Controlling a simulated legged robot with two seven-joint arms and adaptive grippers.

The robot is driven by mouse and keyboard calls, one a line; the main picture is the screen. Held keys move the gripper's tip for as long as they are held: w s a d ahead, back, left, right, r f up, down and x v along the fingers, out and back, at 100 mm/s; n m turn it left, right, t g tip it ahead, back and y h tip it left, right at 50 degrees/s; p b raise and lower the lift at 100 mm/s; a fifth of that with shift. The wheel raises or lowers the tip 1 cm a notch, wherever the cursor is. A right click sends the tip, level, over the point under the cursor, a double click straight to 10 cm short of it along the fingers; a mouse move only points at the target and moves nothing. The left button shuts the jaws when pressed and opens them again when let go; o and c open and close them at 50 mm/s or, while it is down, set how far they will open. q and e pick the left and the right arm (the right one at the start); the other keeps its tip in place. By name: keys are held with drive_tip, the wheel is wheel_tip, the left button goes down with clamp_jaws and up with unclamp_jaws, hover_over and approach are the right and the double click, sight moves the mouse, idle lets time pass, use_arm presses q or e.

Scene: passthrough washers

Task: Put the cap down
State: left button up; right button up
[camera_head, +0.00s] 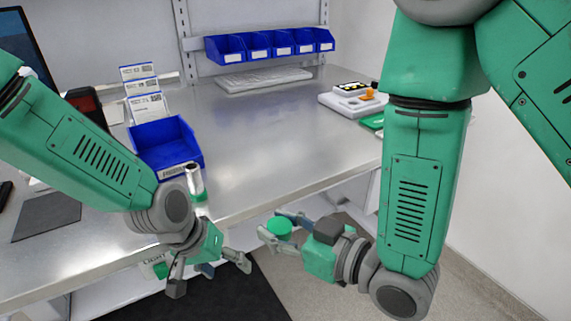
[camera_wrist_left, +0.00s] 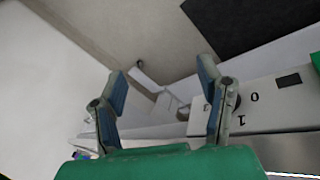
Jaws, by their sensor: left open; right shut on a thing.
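The cap is a small round green piece (camera_head: 279,227) held between the fingers of my right gripper (camera_head: 270,232). My right gripper is shut on it, in the air in front of the table's front edge. My left gripper (camera_head: 228,266) is open and empty, low in front of the table edge, to the left of the right gripper. In the left wrist view its two fingers (camera_wrist_left: 161,80) are spread with nothing between them. The cap does not show in that view.
The metal table (camera_head: 270,150) has a wide clear middle. A blue bin (camera_head: 165,143) and a silver cylinder (camera_head: 195,182) stand near my left arm. A keyboard (camera_head: 262,79) and a row of blue bins (camera_head: 270,46) are at the back. A white device (camera_head: 350,103) sits at right.

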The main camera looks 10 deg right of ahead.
use_arm(q)
drive_tip(key=w+d+r+m+h, duration=0.1)
drive_tip(key=w+d+r, duration=0.1)
drive_tip(key=d+r, duration=0.35)
drive_tip(key=w+d+r+m, duration=0.1)
drive_tip(key=w+d+r, duration=0.15)
drive_tip(key=r, duration=0.55)
use_arm(e)
drive_tip(key=shift+d, duration=0.15)
use_arm(q)
drive_tip(key=m+y, duration=0.6)
approach(283, 223)
drive_tip(key=shift+g, duration=0.3)
drive_tip(key=f, duration=0.7)
drive_tip(key=w+f, duration=0.1)
drive_tip(key=f, duration=0.2)
drive_tip(key=shift+a+f, duration=0.2)
drive_tip(key=shift+a, duration=0.1)
